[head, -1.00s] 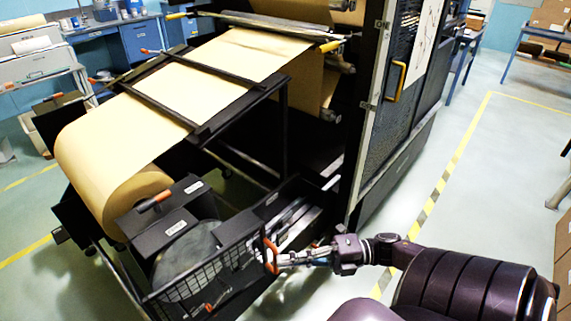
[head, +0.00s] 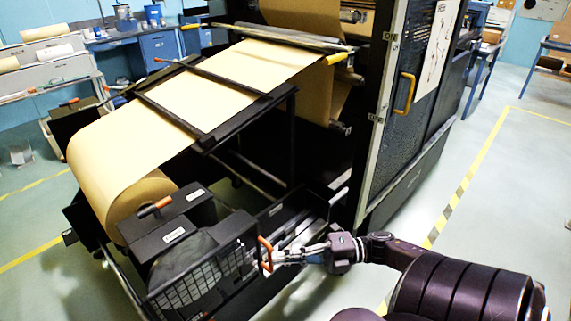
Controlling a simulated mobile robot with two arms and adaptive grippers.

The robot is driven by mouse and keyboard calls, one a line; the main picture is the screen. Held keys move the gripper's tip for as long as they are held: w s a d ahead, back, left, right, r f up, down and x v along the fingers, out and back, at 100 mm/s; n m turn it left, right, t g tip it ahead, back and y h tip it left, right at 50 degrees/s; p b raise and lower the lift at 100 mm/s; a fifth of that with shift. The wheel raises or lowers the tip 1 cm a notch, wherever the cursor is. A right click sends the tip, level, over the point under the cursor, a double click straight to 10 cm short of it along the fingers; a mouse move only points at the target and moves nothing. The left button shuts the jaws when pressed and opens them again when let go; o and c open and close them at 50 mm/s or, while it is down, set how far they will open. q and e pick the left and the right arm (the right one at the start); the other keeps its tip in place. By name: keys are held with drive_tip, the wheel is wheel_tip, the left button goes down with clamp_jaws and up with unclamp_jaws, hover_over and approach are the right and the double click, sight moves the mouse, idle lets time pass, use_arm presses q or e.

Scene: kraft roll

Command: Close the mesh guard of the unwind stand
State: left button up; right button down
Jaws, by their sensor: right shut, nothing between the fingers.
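The mesh guard (head: 205,279) is a black wire-grid panel at the lower middle of the head view, in front of the black housing of the unwind stand (head: 172,240). An orange handle (head: 264,254) stands at the guard's right end. My right gripper (head: 274,259) is at this handle, coming from the right, with its fingers shut and nothing between them. The fingertips overlap the handle in the picture; whether they touch it I cannot tell. My left gripper is not in view.
The kraft roll (head: 122,198) sits behind the housing, its web running up to the machine. A tall cabinet door with a yellow handle (head: 404,94) stands right of the stand. Pale floor with a striped yellow line (head: 459,188) is free at the right.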

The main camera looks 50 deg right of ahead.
drive_tip(key=v, duration=1.2)
drive_tip(key=s+f+m+h, duration=0.2)
drive_tip(key=f+m+h, duration=0.6)
drive_tip(key=f, duration=0.9)
drive_tip(key=s+f+m+h, duration=0.2)
drive_tip(key=f+m+h, duration=0.4)
drive_tip(key=f+m, duration=0.7)
drive_tip(key=s+a+f+m+g, duration=0.4)
drive_tip(key=s+a+f+g, duration=0.6)
drive_tip(key=s+a+f, duration=0.8)
wheel_tip(320, 180, down, 2)
drive_tip(key=a, duration=0.3)
drive_tip(key=shift+s+g+p, duration=0.3)
drive_tip(key=shift+s+p, duration=0.05)
drive_tip(key=shift+s, duration=0.05)
drive_tip(key=shift+f, duration=0.15)
